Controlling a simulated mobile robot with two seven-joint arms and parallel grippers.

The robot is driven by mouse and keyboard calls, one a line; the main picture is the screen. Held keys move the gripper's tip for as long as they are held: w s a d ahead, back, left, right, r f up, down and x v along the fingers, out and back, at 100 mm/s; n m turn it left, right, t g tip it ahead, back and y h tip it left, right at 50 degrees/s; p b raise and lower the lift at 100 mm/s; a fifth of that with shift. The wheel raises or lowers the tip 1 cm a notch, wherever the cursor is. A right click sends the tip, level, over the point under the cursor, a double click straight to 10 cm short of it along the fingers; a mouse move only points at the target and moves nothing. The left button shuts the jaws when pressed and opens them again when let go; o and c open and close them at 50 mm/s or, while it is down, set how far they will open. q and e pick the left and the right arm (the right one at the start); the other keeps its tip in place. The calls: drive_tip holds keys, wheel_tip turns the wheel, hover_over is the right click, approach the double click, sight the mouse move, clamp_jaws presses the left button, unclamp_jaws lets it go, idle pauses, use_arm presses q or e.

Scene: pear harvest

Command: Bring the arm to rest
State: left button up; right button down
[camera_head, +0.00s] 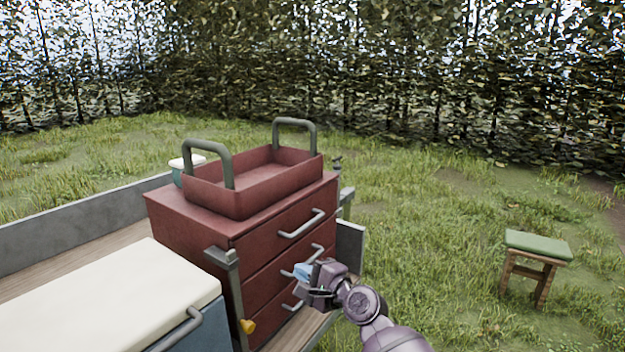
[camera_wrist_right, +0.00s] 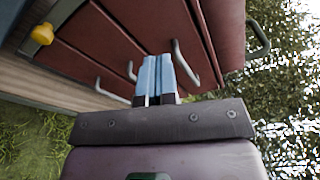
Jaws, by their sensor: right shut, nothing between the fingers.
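My right arm comes in from the bottom of the head view. Its gripper (camera_head: 301,272) is in front of the red drawer cabinet (camera_head: 190,222), near the middle and lower drawer handles. In the right wrist view the blue fingers of the gripper (camera_wrist_right: 157,78) are together with nothing between them. A drawer handle (camera_wrist_right: 185,62) shows just beside the fingertips; I cannot tell whether they touch. The cabinet's drawers look closed. My left gripper is not in view.
An empty red tray (camera_head: 262,180) with two grey handles stands on the cabinet. A cooler with a cream lid (camera_head: 125,295) is at the lower left on the cart bed. A stool with a green seat (camera_head: 538,245) stands on the grass at right. Open grass lies between.

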drive_tip(key=s+d+f+n+t+h, duration=0.2)
drive_tip(key=s+d+f+n+h, duration=0.2)
drive_tip(key=s+d+f+n, duration=0.45)
drive_tip(key=s+d+f+n+t+h, duration=0.1)
drive_tip(key=s+d+f+n+h, duration=0.35)
drive_tip(key=d, duration=0.65)
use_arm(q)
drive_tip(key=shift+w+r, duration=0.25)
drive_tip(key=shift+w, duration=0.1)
use_arm(e)
drive_tip(key=s+d+f+g+h, duration=0.1)
drive_tip(key=s+d+f, duration=0.2)
drive_tip(key=s, duration=0.5)
drive_tip(key=s+d+f+g+h, duration=0.1)
drive_tip(key=s+d+f+h, duration=0.1)
drive_tip(key=s+f, duration=0.3)
drive_tip(key=s+d+f+g+h, duration=0.1)
drive_tip(key=s+d+f, duration=0.3)
drive_tip(key=s, duration=0.8)
drive_tip(key=shift+s+d+f+n+g, duration=0.25)
drive_tip(key=shift+d+f+n+g, duration=0.15)
drive_tip(key=shift+d+g, duration=0.15)
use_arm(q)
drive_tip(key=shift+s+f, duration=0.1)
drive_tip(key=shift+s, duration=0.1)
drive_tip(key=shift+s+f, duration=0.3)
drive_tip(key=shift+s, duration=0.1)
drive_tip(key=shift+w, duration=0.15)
